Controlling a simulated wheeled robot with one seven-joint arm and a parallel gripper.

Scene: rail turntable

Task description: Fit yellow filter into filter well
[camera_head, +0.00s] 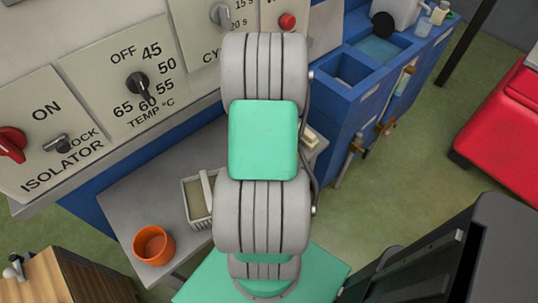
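I cannot make out a clearly yellow filter. A small cream-coloured piece (309,138) shows at the right edge of my arm, mostly hidden behind it; I cannot tell what it is. No opening can be identified for certain as the filter well. A square recess (350,70) is open in the top of the blue unit at the upper right. My grey and green arm fills the middle of the view and covers what lies behind it. My gripper is not visible.
A grey shelf (140,197) carries an orange pot (153,245) and a pale rectangular container with a handle (193,203). A control panel (95,85) with knobs stands at upper left, a wooden cabinet (75,278) at lower left, a red box (500,120) at right. Green floor (400,185) is clear between.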

